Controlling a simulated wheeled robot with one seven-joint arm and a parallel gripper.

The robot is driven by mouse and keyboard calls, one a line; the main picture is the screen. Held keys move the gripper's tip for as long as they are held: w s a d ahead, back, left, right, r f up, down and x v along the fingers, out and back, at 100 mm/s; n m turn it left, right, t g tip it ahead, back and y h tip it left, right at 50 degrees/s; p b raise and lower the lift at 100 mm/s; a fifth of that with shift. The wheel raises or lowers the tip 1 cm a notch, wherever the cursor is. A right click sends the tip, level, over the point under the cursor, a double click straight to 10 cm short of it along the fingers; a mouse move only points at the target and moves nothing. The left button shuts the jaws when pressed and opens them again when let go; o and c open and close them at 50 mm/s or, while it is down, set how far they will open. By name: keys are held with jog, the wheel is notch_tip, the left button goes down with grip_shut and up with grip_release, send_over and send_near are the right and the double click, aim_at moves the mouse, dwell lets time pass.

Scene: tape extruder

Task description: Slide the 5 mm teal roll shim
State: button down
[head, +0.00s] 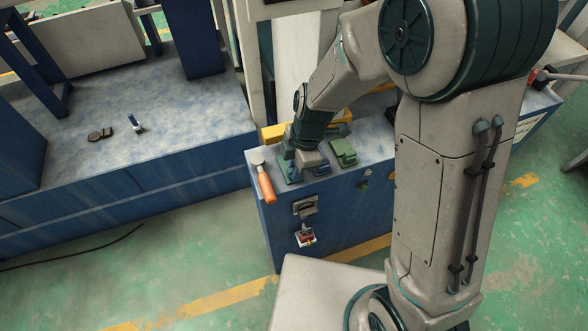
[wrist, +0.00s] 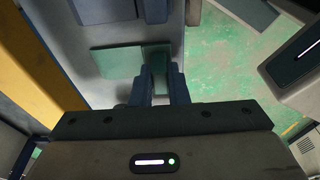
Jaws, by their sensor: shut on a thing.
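My gripper (wrist: 160,88) is shut on a narrow teal piece in the wrist view, which looks like the teal roll shim (wrist: 157,62). Its lower part is between the two dark blue fingers. A flat teal plate (wrist: 112,62) lies on the grey top just left of it; I cannot tell whether they touch. In the head view my gripper (head: 302,172) is low over the front part of the blue cabinet's top (head: 375,135). There the shim is mostly hidden by the gripper, and teal shows at its left (head: 285,166).
An orange-handled tool (head: 266,184) lies left of my gripper at the cabinet's front edge. A green block (head: 343,153) stands close on the right. A yellow bar (head: 275,132) is behind. In the wrist view, a dark blue block (wrist: 104,10) is beyond the plate, and green floor (wrist: 225,60) lies right.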

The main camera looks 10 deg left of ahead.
aim_at(287, 165)
jog(key=shift+w, duration=0.15)
jog(key=shift+w+a, duration=0.55)
jog(key=shift+w, duration=0.25)
jog(key=shift+w+a, duration=0.5)
jog(key=shift+w, duration=0.3)
jog(key=c, duration=1.3)
grip_release()
jog(key=r+p, duration=0.1)
jog(key=r, duration=0.1)
jog(key=d+r+p, duration=0.1)
jog(key=r, duration=0.2)
jog(key=r+p, duration=0.2)
jog(key=r, duration=0.1)
jog(key=shift+w+d, duration=0.15)
jog(key=shift+w, duration=0.25)
jog(key=o, duration=0.5)
